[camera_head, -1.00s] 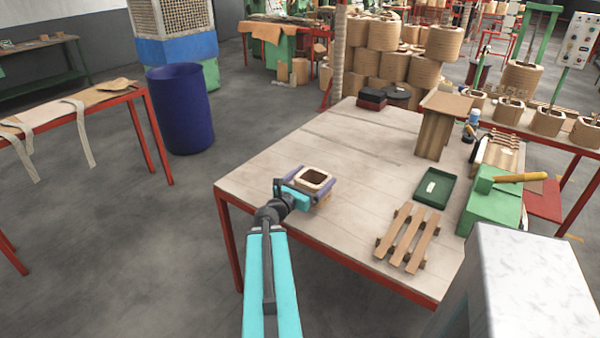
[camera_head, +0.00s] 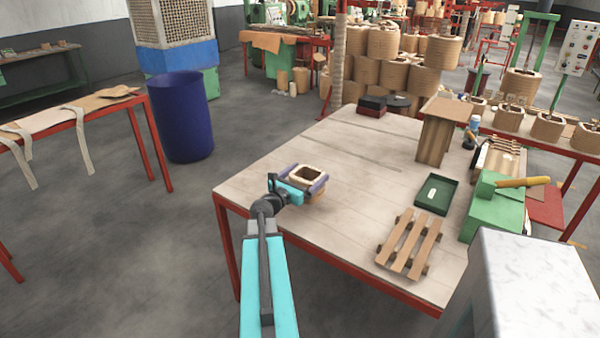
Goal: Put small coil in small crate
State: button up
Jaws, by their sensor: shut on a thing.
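A small square tan coil (camera_head: 301,172) with a dark opening in its middle is at the left part of the worktable (camera_head: 262,215). My gripper (camera_head: 306,180) is shut on it, with purple fingers on opposite sides. The coil looks upright. I cannot tell if its underside touches the table. No box clearly marked as the small crate shows. A shallow dark green tray (camera_head: 450,187) with a small pale item inside lies to the right of the coil. A slatted wooden pallet (camera_head: 411,243) lies in front of that tray.
A wooden stand (camera_head: 434,143) rises behind the tray. A green block with a yellow handle (camera_head: 492,205) is at the table's right side. Dark and red boxes (camera_head: 371,106) sit at the far edge. The table between coil and tray is clear. A blue barrel (camera_head: 181,118) stands left.

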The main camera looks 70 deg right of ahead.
aim_at(301, 165)
jog(key=shift+w+d+f+p, duration=0.1)
jog(key=shift+w+d+p, duration=0.15)
jog(key=shift+w+d, duration=0.65)
jog(key=shift+w+d+f+p, duration=0.1)
jog(key=shift+w+d+p, duration=0.15)
jog(key=shift+w+d, duration=0.6)
jog(key=shift+w+d+f+p, duration=0.1)
jog(key=shift+w+d+p, duration=0.15)
jog(key=shift+w+d, duration=0.65)
jog(key=shift+s+d, duration=0.3)
jog(key=shift+s, duration=0.05)
jog(key=shift+w+d+f+p, duration=0.15)
jog(key=shift+f+p, duration=0.15)
jog(key=shift+f, duration=0.6)
jog(key=shift+w+d+f+p, duration=0.15)
jog(key=shift+f+p, duration=0.15)
jog(key=shift+f, duration=0.6)
jog(key=shift+f, duration=0.15)
jog(key=o, duration=1.2)
jog(key=shift+a, duration=0.1)
